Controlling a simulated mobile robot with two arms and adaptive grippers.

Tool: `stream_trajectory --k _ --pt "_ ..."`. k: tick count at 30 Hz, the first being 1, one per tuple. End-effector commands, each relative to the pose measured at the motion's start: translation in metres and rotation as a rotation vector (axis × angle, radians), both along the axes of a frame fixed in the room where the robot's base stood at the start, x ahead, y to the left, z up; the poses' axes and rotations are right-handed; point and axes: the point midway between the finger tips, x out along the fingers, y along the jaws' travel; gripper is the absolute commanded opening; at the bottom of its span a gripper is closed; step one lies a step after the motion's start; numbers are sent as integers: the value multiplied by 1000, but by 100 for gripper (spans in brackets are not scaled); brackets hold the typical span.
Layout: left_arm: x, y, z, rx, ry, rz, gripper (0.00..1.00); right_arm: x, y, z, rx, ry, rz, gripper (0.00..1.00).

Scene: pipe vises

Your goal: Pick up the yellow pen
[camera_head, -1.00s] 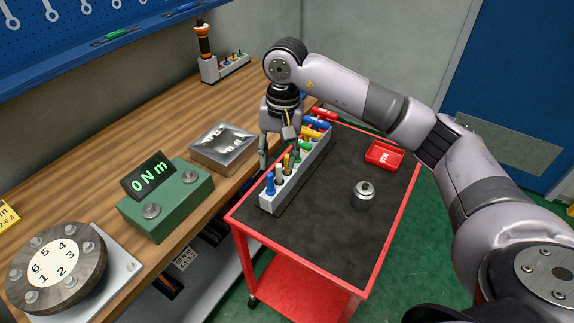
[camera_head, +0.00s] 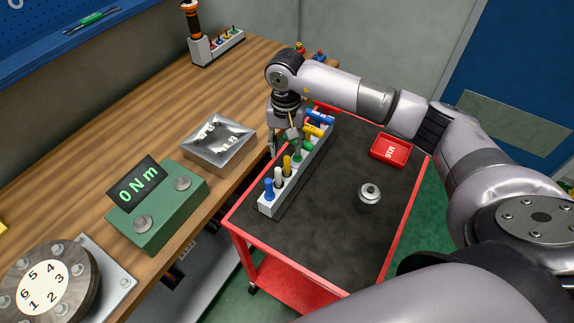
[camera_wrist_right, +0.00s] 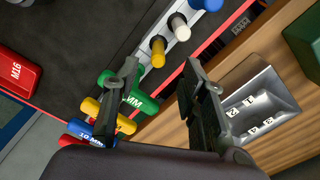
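The yellow pen (camera_head: 287,164) stands upright in a light grey rack (camera_head: 287,197) on the cart. It also shows in the right wrist view (camera_wrist_right: 158,51), between a white pen (camera_wrist_right: 179,27) and a green handle (camera_wrist_right: 141,103). My right gripper (camera_head: 283,145) is open and empty over the rack, just behind the yellow pen. In the right wrist view its fingers (camera_wrist_right: 161,66) are spread wide, and the pen shows beyond the gap between their tips. No contact with the pen is visible. My left gripper is out of view.
A blue pen (camera_head: 268,188) and the white pen stand nearer in the rack; thicker green, yellow and blue handles stand farther back. A red M16 tray (camera_head: 391,150) and a metal weight-like piece (camera_head: 369,196) sit on the cart's mat. The mat between is free. The wooden bench (camera_head: 110,125) runs alongside.

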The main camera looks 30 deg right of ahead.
Motion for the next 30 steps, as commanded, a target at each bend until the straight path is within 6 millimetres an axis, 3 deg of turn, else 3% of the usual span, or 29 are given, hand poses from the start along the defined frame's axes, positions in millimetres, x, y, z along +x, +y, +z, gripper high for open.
stream_trajectory --k 6,12,17,21,30 --pt "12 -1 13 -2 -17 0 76 -1 0 -29 0 2 0 39" --pt "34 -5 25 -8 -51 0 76 -1 0 -40 0 4 0 39" --pt "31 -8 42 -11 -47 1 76 -1 -2 -61 1 5 -1 39" --pt "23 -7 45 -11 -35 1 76 0 -2 -80 1 2 0 39" --pt "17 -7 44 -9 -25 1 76 1 -3 -86 -1 -1 1 38"
